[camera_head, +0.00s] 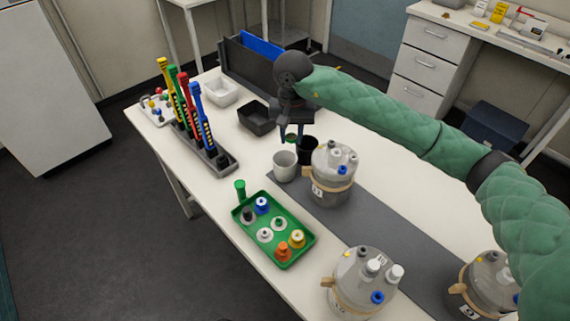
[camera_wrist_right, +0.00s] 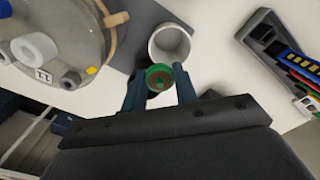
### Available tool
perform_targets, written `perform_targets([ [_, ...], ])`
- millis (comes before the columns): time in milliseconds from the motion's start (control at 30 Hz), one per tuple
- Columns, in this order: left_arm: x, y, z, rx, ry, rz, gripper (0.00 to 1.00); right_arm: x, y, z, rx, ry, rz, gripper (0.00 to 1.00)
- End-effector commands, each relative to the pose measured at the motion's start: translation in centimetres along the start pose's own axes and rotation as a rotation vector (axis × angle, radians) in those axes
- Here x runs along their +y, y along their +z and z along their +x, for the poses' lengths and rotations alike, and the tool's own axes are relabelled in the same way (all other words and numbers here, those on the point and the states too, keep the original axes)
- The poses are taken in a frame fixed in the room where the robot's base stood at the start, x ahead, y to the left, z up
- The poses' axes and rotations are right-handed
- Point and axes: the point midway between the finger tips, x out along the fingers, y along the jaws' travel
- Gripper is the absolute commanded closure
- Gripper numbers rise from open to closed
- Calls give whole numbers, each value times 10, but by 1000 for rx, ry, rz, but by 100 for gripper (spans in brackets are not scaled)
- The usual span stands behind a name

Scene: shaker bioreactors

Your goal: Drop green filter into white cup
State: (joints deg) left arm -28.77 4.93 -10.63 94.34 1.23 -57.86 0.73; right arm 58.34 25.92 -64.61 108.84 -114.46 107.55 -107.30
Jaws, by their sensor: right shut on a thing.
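My right gripper (camera_head: 291,132) reaches down over the table and is shut on the green filter (camera_head: 291,138), a small round green piece. In the right wrist view the green filter (camera_wrist_right: 159,78) sits between the two fingertips of the right gripper (camera_wrist_right: 160,84). The white cup (camera_head: 285,167) stands upright on the table, just in front of the filter in the head view. In the wrist view the white cup (camera_wrist_right: 170,43) lies just beyond the filter, its mouth facing the camera. The filter is outside the cup. My left gripper is not in view.
A black cup (camera_head: 309,147) and a lidded vessel (camera_head: 334,175) stand close right of the white cup. A green tray (camera_head: 284,262) with several caps is in front. A rack (camera_head: 222,162) with coloured tools and a black bin (camera_head: 257,118) are left and behind.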

Motion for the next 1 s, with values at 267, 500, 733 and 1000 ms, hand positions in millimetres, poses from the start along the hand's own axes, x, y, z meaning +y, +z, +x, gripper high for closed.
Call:
perform_targets([
  [267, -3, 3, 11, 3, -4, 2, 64, 0, 0, 18, 0, 1, 0, 95],
  [500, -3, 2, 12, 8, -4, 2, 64, 0, 0, 21, 1, 1, 0, 95],
  [733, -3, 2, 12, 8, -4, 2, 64, 0, 0, 21, 1, 1, 0, 48],
  [1000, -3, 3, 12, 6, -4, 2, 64, 0, 0, 21, 1, 0, 0, 46],
])
